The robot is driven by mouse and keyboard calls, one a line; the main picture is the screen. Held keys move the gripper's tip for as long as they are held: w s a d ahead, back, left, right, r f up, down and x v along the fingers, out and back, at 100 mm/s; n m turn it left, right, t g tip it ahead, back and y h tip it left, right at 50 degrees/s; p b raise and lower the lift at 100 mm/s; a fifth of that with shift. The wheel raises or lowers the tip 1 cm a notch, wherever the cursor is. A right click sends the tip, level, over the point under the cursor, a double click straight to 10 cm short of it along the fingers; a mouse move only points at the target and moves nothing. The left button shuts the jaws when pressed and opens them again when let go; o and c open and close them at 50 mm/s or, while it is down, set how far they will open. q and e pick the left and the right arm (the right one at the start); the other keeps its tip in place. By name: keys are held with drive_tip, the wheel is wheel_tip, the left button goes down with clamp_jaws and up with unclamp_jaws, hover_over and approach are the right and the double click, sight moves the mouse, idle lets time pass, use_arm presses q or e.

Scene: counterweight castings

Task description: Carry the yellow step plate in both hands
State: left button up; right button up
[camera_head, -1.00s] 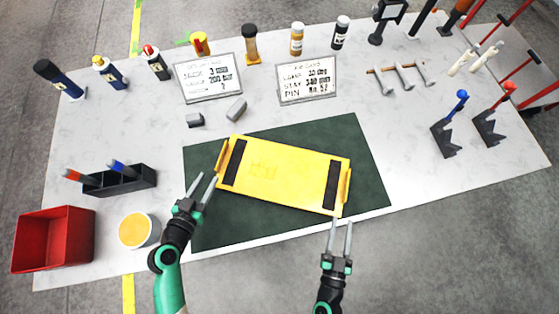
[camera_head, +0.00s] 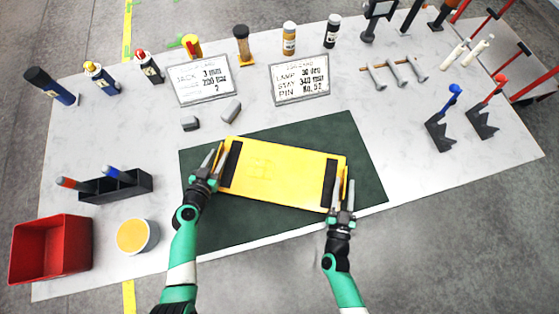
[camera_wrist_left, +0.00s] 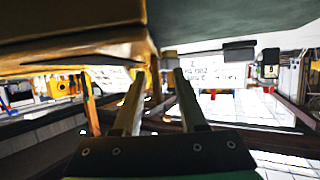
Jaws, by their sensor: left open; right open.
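The yellow step plate (camera_head: 281,174), with a black strip near each end, lies tilted slightly on the dark green mat (camera_head: 362,176). My left gripper (camera_head: 212,160) is open at the plate's left end, its fingers by the end flange. In the left wrist view the open fingers (camera_wrist_left: 158,90) point forward, with the plate's yellow edge (camera_wrist_left: 70,48) large at upper left. My right gripper (camera_head: 344,183) is open at the plate's right end, its fingers around or beside that flange; I cannot tell which.
A red bin (camera_head: 50,250), a tub with yellow contents (camera_head: 136,236) and a black holder with pens (camera_head: 116,186) stand at left. Two grey blocks (camera_head: 231,111) and two sign boards (camera_head: 300,80) lie behind the mat. Blue and red-knobbed clamps (camera_head: 440,132) stand at right.

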use_arm(q)
clamp_jaws()
use_arm(e)
clamp_jaws()
use_arm(q)
drive_tip(key=shift+r, duration=0.1)
use_arm(e)
drive_tip(key=shift+r, duration=0.1)
idle(1.0)
